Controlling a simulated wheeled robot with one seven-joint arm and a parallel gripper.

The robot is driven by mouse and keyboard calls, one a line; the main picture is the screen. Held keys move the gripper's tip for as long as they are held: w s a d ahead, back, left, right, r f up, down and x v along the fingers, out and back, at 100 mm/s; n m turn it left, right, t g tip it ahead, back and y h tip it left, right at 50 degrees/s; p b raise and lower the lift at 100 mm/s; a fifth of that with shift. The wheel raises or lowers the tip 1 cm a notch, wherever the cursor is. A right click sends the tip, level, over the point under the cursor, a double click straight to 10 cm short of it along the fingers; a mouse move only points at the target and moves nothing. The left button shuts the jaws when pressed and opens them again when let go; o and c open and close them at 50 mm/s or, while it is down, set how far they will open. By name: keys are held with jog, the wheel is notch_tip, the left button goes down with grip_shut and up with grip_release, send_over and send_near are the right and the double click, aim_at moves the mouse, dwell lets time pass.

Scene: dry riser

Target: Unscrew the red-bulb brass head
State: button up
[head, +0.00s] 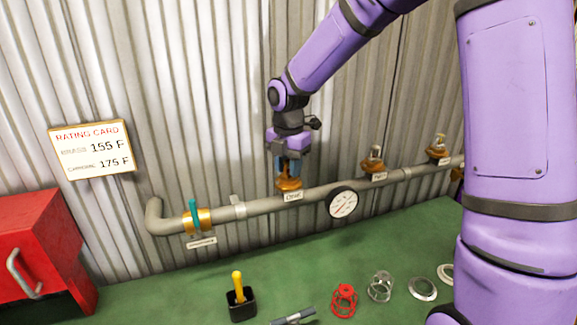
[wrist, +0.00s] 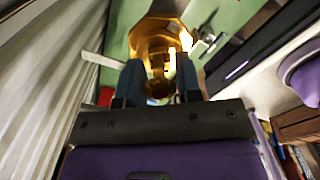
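A brass head (head: 289,184) stands on the pipe above a small white label, left of the round gauge. My gripper (head: 290,168) points down over it, with blue fingers around its upper part. In the wrist view the brass body (wrist: 158,42) shows beyond my fingers (wrist: 160,80), which are apart with brass between them. Whether they press on it is unclear. The bulb in this head is hidden, so its colour cannot be told. Two more brass heads, a middle one (head: 373,162) and a right one (head: 437,151), stand upright on the pipe with clear or pale bulbs.
The grey pipe (head: 320,192) carries a gauge (head: 343,203) and a teal-handled valve (head: 195,215). The rating card (head: 92,149) hangs on the corrugated wall. A red box (head: 38,245), black holder (head: 241,303), red cage (head: 344,299) and clear cage (head: 380,287) are on the green surface.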

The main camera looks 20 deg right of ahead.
jog(key=o, duration=0.4)
jog(key=shift+c, duration=0.2)
jog(key=m, duration=0.3)
jog(key=shift+m, duration=0.3)
jog(key=m, duration=0.4)
jog(key=shift+m, duration=0.3)
jog(key=m, duration=0.4)
jog(key=shift+m, duration=0.3)
jog(key=m, duration=0.4)
